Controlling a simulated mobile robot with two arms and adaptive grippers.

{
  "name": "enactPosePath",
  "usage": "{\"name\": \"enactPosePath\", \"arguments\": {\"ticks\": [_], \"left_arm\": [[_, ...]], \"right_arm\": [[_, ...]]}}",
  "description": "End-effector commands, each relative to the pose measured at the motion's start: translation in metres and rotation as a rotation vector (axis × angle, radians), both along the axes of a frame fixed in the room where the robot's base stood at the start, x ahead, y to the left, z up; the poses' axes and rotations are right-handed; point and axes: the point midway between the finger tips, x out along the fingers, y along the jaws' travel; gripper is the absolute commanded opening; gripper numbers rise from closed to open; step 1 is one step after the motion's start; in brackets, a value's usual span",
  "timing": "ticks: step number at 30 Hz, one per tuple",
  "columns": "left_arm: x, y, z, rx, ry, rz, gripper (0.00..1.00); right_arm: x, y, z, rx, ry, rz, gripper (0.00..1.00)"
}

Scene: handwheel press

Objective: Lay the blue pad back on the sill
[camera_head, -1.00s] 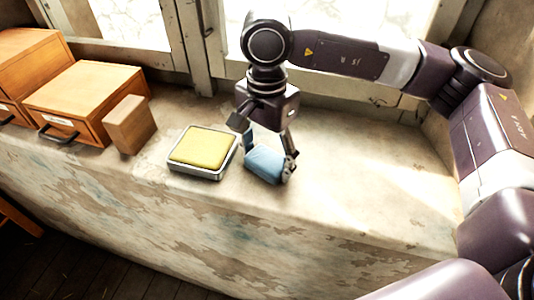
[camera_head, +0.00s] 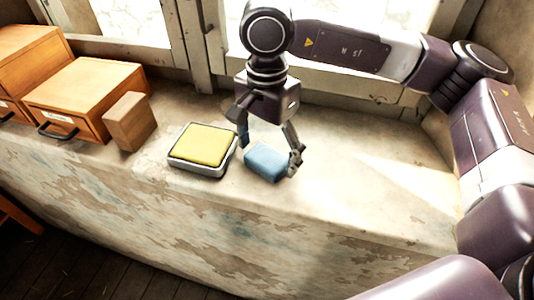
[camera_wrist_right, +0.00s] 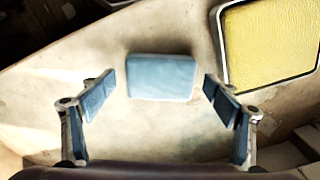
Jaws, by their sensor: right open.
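The blue pad (camera_head: 267,161) lies on the sill (camera_head: 340,200), just right of a yellow pad in a metal tray. It also shows in the right wrist view (camera_wrist_right: 160,77), flat on the pale surface. My right gripper (camera_head: 270,152) is above the blue pad with its fingers spread. In the right wrist view the open fingers (camera_wrist_right: 158,95) stand to either side of the pad with gaps between, and hold nothing. My left gripper is in no frame.
The yellow pad (camera_head: 202,145) sits in its metal tray (camera_head: 199,170) close by on the left. A wooden block (camera_head: 130,122) and wooden drawer boxes (camera_head: 84,98) stand farther left. The window frame (camera_head: 192,45) is behind. The sill to the right is clear.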

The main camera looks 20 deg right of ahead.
Motion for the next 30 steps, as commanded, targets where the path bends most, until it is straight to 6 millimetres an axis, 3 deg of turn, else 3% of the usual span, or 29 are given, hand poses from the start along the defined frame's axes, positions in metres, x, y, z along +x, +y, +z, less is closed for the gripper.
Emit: {"name": "enactPosePath", "arguments": {"ticks": [9, 15, 21, 30], "left_arm": [[0.0, 0.002, -0.023, 0.002, 0.0, -0.002, 0.4], [0.001, 0.003, -0.027, 0.003, -0.001, -0.002, 0.4], [0.001, 0.003, -0.028, 0.004, -0.001, -0.002, 0.4], [0.001, 0.003, -0.028, 0.004, -0.002, -0.002, 0.4]], "right_arm": [[0.001, 0.002, 0.067, 0.003, -0.006, 0.001, 0.82], [0.001, 0.001, 0.1, 0.001, -0.004, 0.001, 0.82], [0.0, 0.0, 0.111, 0.002, -0.003, 0.001, 0.82], [0.0, 0.0, 0.112, 0.001, -0.002, 0.001, 0.82]]}}
